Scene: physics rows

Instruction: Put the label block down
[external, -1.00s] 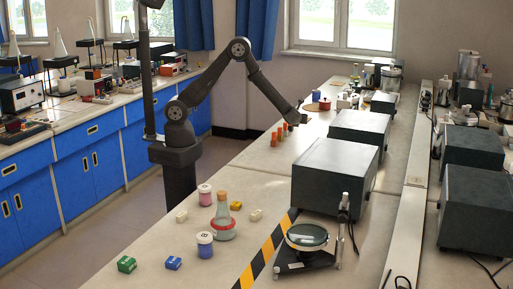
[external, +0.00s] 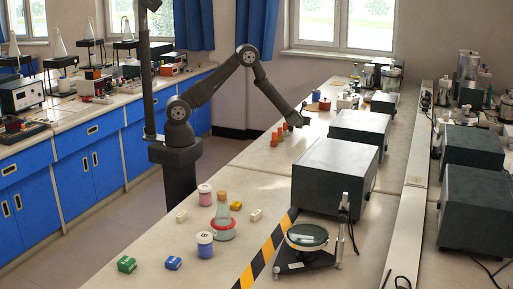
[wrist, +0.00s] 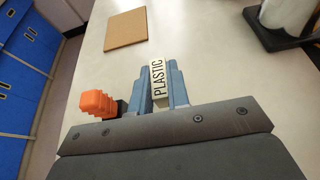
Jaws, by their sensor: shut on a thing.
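The label block (wrist: 158,78) is white with the black word PLASTIC on it. In the wrist view it sits between the two fingers of my gripper (wrist: 161,85), which are shut on it. In the external view my gripper (external: 299,121) is low over the far part of the bench, just beyond a row of orange pieces (external: 275,141). The block cannot be made out there. I cannot tell whether the block touches the bench top.
Orange pieces (wrist: 93,103) stand close to the left of my gripper in the wrist view. A flat brown board (wrist: 125,28) lies ahead, and a white cylinder on a dark base (wrist: 285,14) stands at the right. Bench between is clear. A dark grey box (external: 358,127) stands right of my gripper.

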